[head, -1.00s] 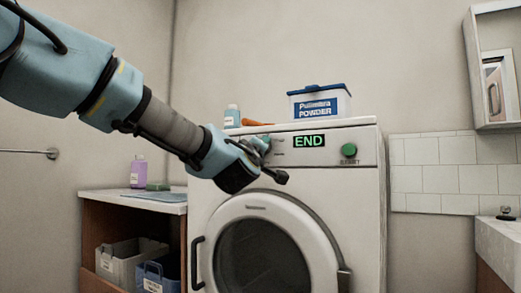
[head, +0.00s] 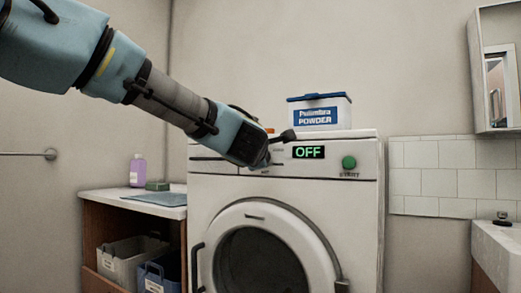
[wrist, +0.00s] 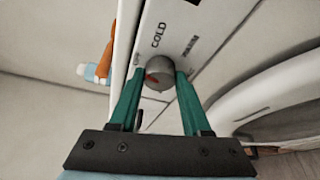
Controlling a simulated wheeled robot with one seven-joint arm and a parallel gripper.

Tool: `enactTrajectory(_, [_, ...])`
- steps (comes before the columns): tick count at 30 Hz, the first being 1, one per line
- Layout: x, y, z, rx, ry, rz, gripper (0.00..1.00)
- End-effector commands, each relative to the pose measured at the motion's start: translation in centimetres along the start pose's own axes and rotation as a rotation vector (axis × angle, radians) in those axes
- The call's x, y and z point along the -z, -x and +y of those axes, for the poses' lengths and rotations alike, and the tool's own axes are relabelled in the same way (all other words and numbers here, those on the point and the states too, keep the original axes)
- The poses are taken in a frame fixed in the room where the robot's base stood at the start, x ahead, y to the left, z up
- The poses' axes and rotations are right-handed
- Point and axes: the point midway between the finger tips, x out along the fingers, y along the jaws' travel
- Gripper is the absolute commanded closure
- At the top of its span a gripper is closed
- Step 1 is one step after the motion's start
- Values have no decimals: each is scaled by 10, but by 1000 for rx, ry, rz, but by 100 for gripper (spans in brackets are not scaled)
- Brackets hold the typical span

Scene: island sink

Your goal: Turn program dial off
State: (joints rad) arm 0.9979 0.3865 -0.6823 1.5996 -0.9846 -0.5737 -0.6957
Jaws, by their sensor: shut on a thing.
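The program dial (wrist: 159,72) is a round grey knob with a red mark on the washing machine's front panel, beside printed labels such as "COLD". My gripper (wrist: 157,80) has its two green fingers closed on either side of the dial in the wrist view. In the head view my gripper (head: 262,158) covers the dial, so the knob is hidden there. The washing machine (head: 350,215) is white with a round door. Its display (head: 308,152) reads "OFF" in green letters. A green button (head: 349,162) sits to the right of the display.
A powder box (head: 319,112) stands on top of the machine. An orange object with a light blue end (wrist: 97,72) lies near the panel edge in the wrist view. A counter (head: 125,200) with a purple bottle (head: 137,172) is at left; a sink (head: 500,240) is at right.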

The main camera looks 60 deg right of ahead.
Motion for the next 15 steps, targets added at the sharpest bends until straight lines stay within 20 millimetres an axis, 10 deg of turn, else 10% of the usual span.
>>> enactTrajectory(15, [1, 0, 2, 117, 277, 1, 100])
